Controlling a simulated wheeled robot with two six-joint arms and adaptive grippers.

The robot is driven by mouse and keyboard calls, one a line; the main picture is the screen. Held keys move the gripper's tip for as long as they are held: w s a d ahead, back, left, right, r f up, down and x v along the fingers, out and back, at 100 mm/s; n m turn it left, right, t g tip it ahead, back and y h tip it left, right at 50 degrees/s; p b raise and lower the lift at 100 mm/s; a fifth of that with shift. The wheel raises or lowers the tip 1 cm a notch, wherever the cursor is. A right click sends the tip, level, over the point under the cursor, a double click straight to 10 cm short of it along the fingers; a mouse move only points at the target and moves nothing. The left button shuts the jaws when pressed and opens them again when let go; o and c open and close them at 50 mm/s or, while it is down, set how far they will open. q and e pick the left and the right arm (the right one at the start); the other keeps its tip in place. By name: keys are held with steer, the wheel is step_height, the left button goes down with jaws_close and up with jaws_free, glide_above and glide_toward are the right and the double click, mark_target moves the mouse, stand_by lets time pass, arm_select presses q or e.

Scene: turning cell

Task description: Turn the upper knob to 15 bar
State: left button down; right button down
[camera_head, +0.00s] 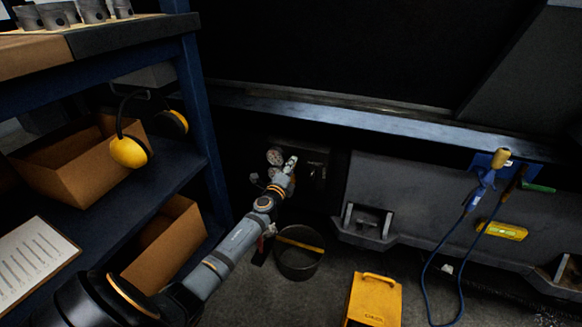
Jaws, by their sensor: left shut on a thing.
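Two small round gauges are on the dark machine panel in the head view, the upper gauge (274,156) just above the lower gauge (274,173). My left arm reaches in from the bottom left. My left gripper (291,163) is just right of the upper gauge, at about its height, and is shut on the upper knob. The knob is mostly hidden by the fingers, and its setting cannot be read. The gauge needles are too small to read. My right gripper is not in view.
A blue shelf (196,120) with cardboard boxes (75,165) and yellow ear defenders (130,152) stands at left. A blue-handled tool with a hose (484,185) hangs at right.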

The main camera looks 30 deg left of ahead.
arm_select(q)
steer(key=shift+f+m, duration=0.15)
steer(key=shift+m, duration=0.95)
steer(key=c, duration=1)
jaws_free()
steer(key=v, duration=1.2)
steer(key=shift+d, duration=0.1)
